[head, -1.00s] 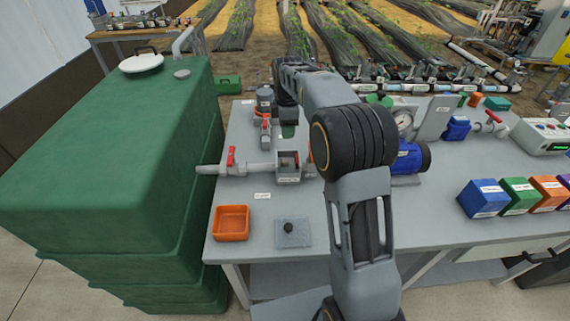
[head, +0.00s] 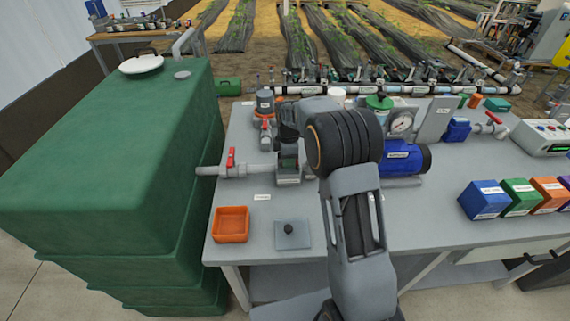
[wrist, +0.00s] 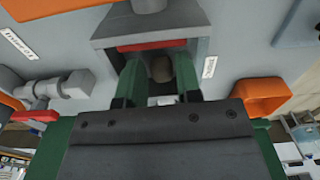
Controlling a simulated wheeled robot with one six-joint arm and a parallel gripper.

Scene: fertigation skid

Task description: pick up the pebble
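The pebble (wrist: 160,68) is a small brown-grey lump inside a grey open-fronted housing (wrist: 202,45) in the wrist view. My gripper (wrist: 158,88) reaches into the opening with its two green fingers apart, one on each side of the pebble. A gap shows at the left finger; contact at the right one is unclear. In the head view the housing (head: 289,180) stands on the bench, partly covered by my wrist, and the pebble and fingertips are hidden there.
A red-handled valve and pipe (head: 231,163) adjoin the housing on the left. An orange tray (head: 231,210) and a grey plate with a black knob (head: 292,233) lie in front. A blue motor (head: 405,159) stands right. A large green tank (head: 120,160) borders the bench.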

